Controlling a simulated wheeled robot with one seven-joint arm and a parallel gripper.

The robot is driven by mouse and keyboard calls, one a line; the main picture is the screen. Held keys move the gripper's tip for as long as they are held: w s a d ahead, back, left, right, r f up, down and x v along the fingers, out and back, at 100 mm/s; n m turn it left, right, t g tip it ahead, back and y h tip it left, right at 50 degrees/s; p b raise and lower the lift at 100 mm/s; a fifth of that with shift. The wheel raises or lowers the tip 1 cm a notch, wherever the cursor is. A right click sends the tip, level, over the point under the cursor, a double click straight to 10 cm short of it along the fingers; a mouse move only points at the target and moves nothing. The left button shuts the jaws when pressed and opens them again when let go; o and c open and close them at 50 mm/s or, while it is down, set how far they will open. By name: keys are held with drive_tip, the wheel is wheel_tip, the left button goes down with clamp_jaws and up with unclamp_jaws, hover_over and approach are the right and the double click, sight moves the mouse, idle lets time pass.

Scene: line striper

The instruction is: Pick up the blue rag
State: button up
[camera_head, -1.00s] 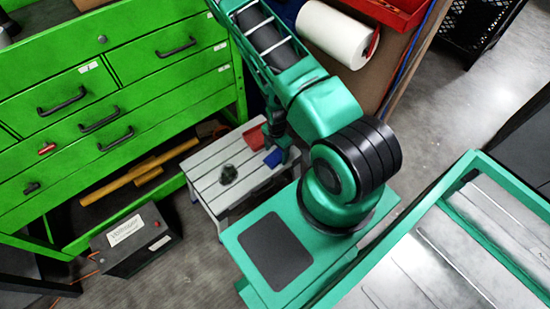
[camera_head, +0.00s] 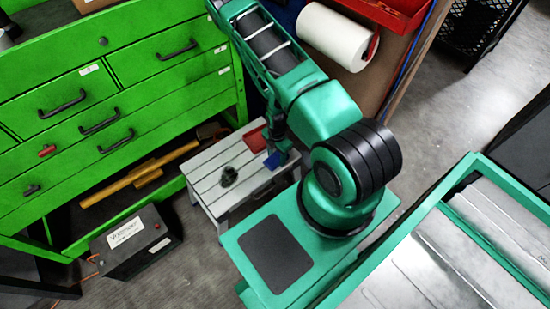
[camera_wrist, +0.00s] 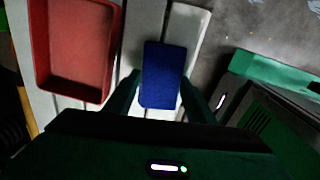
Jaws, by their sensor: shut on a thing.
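The blue rag (camera_wrist: 162,72) is a flat blue rectangle between the two fingers of my gripper (camera_wrist: 160,97) in the wrist view. My gripper is shut on it, with a finger along each long side. In the head view the rag (camera_head: 272,161) shows over the right part of the small grey slatted table (camera_head: 212,178), just below my wrist. I cannot tell whether the rag touches the table top. My arm hides part of the gripper in the head view.
A red tray (camera_wrist: 75,92) stands left of the rag, and also shows in the head view (camera_head: 256,138). A small dark object (camera_head: 229,176) sits on the table's left part. Green drawers (camera_head: 110,95) stand behind, and a black box (camera_head: 136,241) lies on the floor.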

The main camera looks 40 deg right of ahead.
sight(275, 159)
drive_tip(key=r, duration=0.4)
drive_tip(key=shift+a+r, duration=0.15)
drive_tip(key=shift+a, duration=0.15)
drive_tip(key=s+a+r, duration=0.4)
drive_tip(key=a+r, duration=0.2)
drive_tip(key=a, duration=0.4)
drive_tip(key=shift+s+r, duration=0.2)
drive_tip(key=shift+s, duration=0.1)
drive_tip(key=shift+o, duration=1)
drive_tip(key=shift+w, duration=0.1)
drive_tip(key=shift+c, duration=0.5)
